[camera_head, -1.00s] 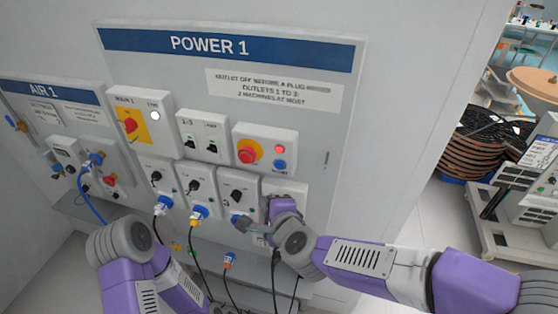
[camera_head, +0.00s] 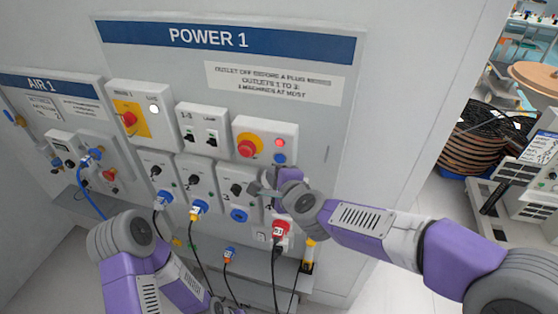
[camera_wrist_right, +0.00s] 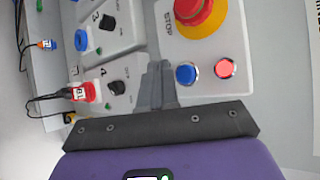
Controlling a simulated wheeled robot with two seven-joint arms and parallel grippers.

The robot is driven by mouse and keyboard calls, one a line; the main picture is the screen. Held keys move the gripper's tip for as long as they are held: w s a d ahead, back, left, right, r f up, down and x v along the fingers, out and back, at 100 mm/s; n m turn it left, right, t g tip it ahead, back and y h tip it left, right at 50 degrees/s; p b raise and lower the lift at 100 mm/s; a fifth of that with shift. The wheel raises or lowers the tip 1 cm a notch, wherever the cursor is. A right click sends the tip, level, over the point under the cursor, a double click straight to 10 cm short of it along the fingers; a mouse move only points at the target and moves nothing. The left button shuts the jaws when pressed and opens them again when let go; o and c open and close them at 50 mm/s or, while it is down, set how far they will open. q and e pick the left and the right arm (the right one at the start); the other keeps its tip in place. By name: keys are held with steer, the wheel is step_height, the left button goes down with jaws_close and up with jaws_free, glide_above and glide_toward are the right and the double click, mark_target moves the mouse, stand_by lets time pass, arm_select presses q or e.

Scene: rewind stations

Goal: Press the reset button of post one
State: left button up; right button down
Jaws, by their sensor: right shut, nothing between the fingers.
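The post's panel (camera_head: 340,110) is headed POWER 1. Its stop box holds a red mushroom button (camera_head: 246,148) on yellow, a lit red lamp (camera_head: 279,142) and a small blue button (camera_head: 279,158), the likely reset button. My right gripper (camera_head: 262,187) is shut and empty, just below this box. In the right wrist view the closed fingertips (camera_wrist_right: 158,68) lie beside the blue button (camera_wrist_right: 186,74), slightly to its left; contact cannot be told. The lit red lamp (camera_wrist_right: 224,68) and the red mushroom button (camera_wrist_right: 190,8) show there too. My left arm shows at lower left, its gripper out of view.
Outlet boxes with black knobs (camera_head: 194,180) sit below, with blue plugs (camera_head: 198,207) and a red plug (camera_head: 281,228) on hanging cables. The AIR 1 panel (camera_head: 50,90) is at left.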

steer(key=shift+w+d, duration=0.2)
steer(key=shift+w, duration=0.45)
steer(key=shift+w+d, duration=0.2)
steer(key=shift+w, duration=0.4)
stand_by(1.2)
steer(key=shift+w+d, duration=0.1)
steer(key=shift+w, duration=0.3)
steer(key=shift+w+d, duration=0.15)
steer(key=shift+w, duration=0.2)
stand_by(0.7)
steer(key=shift+s, duration=0.1)
steer(key=shift+s+a, duration=0.25)
steer(key=shift+s, duration=0.45)
steer(key=shift+s+a, duration=0.25)
steer(key=shift+s, duration=0.55)
steer(key=shift+s+a, duration=0.3)
steer(key=shift+s, duration=0.45)
steer(key=shift+s+a, duration=0.25)
steer(key=shift+s, duration=0.55)
steer(key=shift+f, duration=0.1)
